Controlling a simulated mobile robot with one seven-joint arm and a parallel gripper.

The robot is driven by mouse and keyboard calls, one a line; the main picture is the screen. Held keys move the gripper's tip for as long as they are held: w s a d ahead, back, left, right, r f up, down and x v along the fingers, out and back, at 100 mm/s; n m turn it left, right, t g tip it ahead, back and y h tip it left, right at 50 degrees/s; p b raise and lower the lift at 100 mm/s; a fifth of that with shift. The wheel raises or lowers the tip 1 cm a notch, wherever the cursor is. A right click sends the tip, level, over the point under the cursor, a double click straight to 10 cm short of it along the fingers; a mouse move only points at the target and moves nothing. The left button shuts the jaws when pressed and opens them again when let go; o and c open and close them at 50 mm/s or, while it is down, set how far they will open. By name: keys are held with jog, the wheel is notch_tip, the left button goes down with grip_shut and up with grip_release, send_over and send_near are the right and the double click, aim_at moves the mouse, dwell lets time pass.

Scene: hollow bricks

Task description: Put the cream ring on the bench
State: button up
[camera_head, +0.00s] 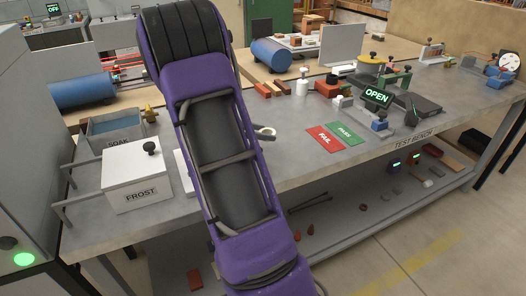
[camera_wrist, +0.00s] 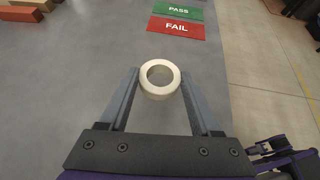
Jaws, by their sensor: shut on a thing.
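The cream ring (camera_wrist: 160,92) is between the fingertips of my gripper (camera_wrist: 159,78) in the wrist view, with its hole facing up. My gripper is shut on it. In the head view the ring (camera_head: 265,132) shows just right of my purple arm, which hides most of the gripper. The ring is over the grey test bench (camera_head: 330,172), near its front edge. I cannot tell whether it touches the bench top or is a little above it.
A red FAIL mat (camera_head: 325,138) and a green PASS mat (camera_head: 345,131) lie beyond the ring. The white FROST box (camera_head: 136,180) and the SOAK basin (camera_head: 117,133) stand to the left. Bare bench surrounds the ring. Several brick pieces (camera_head: 270,89) lie farther back.

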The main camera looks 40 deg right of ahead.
jog(key=shift+f+b, duration=0.4)
jog(key=shift+f, duration=2.4)
jog(key=shift+f, duration=0.2)
jog(key=o, duration=1.3)
jog(key=shift+o, duration=0.2)
jog(key=shift+r, duration=0.15)
jog(key=shift+a+r, duration=0.15)
jog(key=shift+r, duration=0.05)
jog(key=p+v, duration=0.1)
jog(key=v, duration=1)
jog(key=shift+a+r, duration=0.1)
jog(key=shift+a, duration=0.2)
jog(key=shift+w, duration=0.1)
